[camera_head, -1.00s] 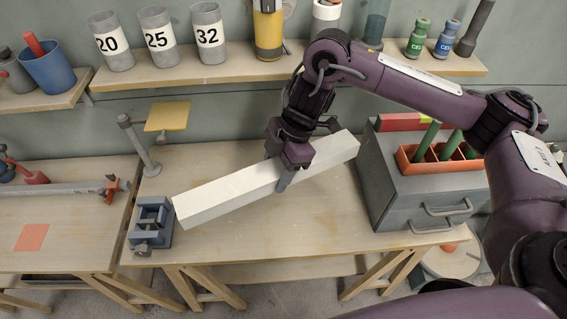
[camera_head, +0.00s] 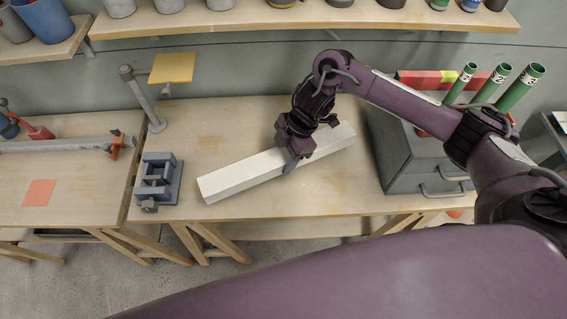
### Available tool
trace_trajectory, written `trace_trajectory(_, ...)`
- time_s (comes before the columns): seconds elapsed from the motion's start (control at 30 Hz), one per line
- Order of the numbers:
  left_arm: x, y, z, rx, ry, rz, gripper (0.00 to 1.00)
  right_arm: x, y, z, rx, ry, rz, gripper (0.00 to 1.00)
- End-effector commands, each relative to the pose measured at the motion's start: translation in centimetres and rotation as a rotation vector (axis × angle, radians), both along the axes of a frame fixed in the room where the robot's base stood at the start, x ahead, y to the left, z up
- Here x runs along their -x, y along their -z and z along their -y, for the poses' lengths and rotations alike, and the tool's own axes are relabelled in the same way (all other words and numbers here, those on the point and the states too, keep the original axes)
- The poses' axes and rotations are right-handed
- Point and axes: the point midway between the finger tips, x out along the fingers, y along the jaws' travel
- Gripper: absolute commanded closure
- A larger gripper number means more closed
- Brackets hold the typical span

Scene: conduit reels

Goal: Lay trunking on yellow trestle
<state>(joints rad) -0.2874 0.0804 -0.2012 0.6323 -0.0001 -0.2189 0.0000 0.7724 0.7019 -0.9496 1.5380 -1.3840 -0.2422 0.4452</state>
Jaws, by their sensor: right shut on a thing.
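The trunking is a long, white, square-sided bar (camera_head: 240,176). It lies slantwise over the middle bench, its left end nearer me and its right end farther back. My right gripper (camera_head: 291,165) is shut on it right of its middle, with a finger down its near side. The trunking is low over the bench top; I cannot tell whether it touches. A yellow square plate (camera_head: 172,67) stands raised beside a grey post (camera_head: 140,98) at the bench's back left. No other yellow support shows clearly, so I cannot confirm it is the trestle. My left gripper is out of view.
A blue-grey vise (camera_head: 158,182) stands just left of the trunking's near end. A grey drawer box (camera_head: 400,160) with green tubes (camera_head: 483,88) closes off the right. A shelf (camera_head: 300,22) runs along the wall. The bench's front strip (camera_head: 330,200) is clear.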

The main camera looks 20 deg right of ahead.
Motion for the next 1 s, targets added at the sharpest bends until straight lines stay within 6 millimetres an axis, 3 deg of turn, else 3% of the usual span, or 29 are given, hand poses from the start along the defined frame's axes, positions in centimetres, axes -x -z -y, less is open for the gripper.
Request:
trace_trajectory(0.3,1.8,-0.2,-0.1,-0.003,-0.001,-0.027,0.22,0.0,3.9,-0.1,0.0,0.001,0.0,0.84)
trace_trajectory(0.63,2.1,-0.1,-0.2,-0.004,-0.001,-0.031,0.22,-0.1,4.4,0.0,0.0,-0.001,0.004,0.84)
trace_trajectory(0.67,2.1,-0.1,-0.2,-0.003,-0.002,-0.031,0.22,0.0,4.5,0.0,0.001,-0.001,0.001,0.45)
trace_trajectory(0.8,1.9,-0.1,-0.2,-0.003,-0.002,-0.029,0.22,0.0,4.4,0.0,0.001,-0.001,0.001,0.27)
trace_trajectory(1.0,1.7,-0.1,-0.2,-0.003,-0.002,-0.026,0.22,0.0,4.4,0.0,0.001,-0.001,0.001,0.26)
